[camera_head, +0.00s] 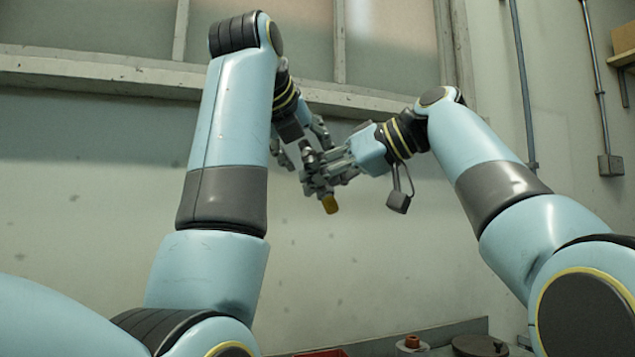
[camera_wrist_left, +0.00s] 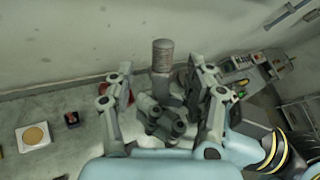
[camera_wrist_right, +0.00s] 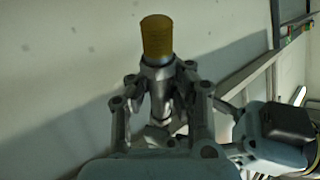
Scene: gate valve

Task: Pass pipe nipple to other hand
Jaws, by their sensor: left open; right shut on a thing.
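The pipe nipple shows in the head view as a short tube with a yellow-brown lower end (camera_head: 329,204). My right gripper (camera_head: 322,178) is shut on its middle, and the yellow end sticks out beyond the fingers in the right wrist view (camera_wrist_right: 157,38). Its grey threaded other end (camera_wrist_left: 163,55) stands up between the fingers of my left gripper (camera_wrist_left: 160,82) in the left wrist view. The left gripper is open, with a gap visible on both sides of the nipple. In the head view the left gripper (camera_head: 303,146) overlaps the right one, so contact is unclear.
Below, a bench surface holds a pale board with a tan disc (camera_wrist_left: 34,135) and a small dark-red item (camera_wrist_left: 72,118). A red-topped part (camera_head: 411,342) and a dark round part (camera_head: 480,345) show at the bottom of the head view. The space around both grippers looks clear.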

